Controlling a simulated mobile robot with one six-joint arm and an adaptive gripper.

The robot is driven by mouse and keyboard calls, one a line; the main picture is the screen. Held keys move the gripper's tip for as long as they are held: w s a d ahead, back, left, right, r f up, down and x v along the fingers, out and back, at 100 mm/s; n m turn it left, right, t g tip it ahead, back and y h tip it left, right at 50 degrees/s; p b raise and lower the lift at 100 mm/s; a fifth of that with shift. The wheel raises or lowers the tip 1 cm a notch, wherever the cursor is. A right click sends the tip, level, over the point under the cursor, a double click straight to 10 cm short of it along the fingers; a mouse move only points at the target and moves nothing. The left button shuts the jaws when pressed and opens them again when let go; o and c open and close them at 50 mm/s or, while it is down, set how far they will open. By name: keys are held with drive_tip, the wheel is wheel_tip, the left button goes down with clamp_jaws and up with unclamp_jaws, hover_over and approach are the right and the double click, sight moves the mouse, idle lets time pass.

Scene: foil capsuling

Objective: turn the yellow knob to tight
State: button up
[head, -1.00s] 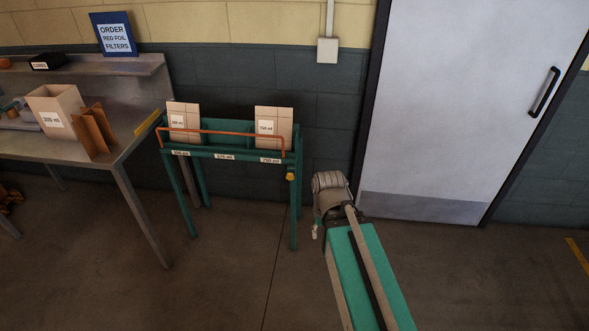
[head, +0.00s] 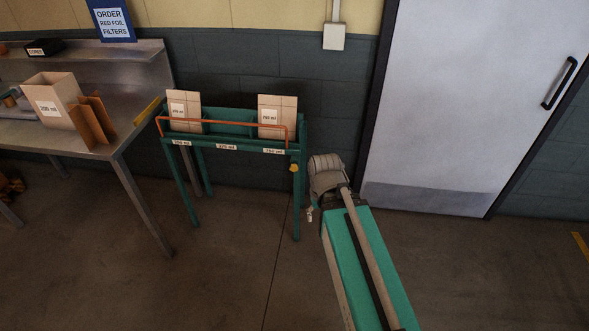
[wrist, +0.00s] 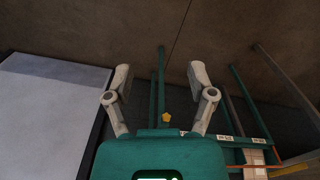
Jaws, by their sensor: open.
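The yellow knob (head: 294,168) sits on the right end of the green rack (head: 240,149), near the top of its front right leg. It also shows in the wrist view as a small yellow spot (wrist: 166,117), between my gripper's fingers and farther off. My gripper (wrist: 160,84) is open and empty, its two grey fingers spread on either side of the knob in that view. In the head view my arm reaches toward the rack's right side, and the gripper end is mostly hidden behind my wrist. A gap shows between my arm and the knob.
The rack holds flat cartons (head: 277,117) behind an orange bar (head: 220,123). A steel table (head: 90,148) with a box and cardboard dividers stands left of the rack. A closed grey door (head: 460,110) is at the right. The floor in front of the rack is clear.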

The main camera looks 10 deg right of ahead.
drive_tip(key=shift+o, duration=0.4)
drive_tip(key=shift+w+f, duration=0.1)
drive_tip(key=shift+f, duration=0.15)
drive_tip(key=w+d+f+n+t+h+b, duration=0.4)
drive_tip(key=w+f+n+b, duration=0.4)
drive_tip(key=b, duration=0.4)
drive_tip(key=n+t+h+b, duration=0.2)
drive_tip(key=n+t+b, duration=1.1)
drive_tip(key=n+b, duration=1.55)
approach(293, 169)
drive_tip(key=shift+s+a+r+m+b, duration=0.15)
drive_tip(key=shift+s+m+b, duration=0.1)
drive_tip(key=shift+s, duration=0.65)
drive_tip(key=shift+s+a+f+m+b, duration=0.1)
drive_tip(key=shift+s+a+b, duration=0.1)
drive_tip(key=shift+s, duration=0.7)
drive_tip(key=shift+w, duration=0.2)
drive_tip(key=x, duration=1.3)
drive_tip(key=shift+w, duration=0.3)
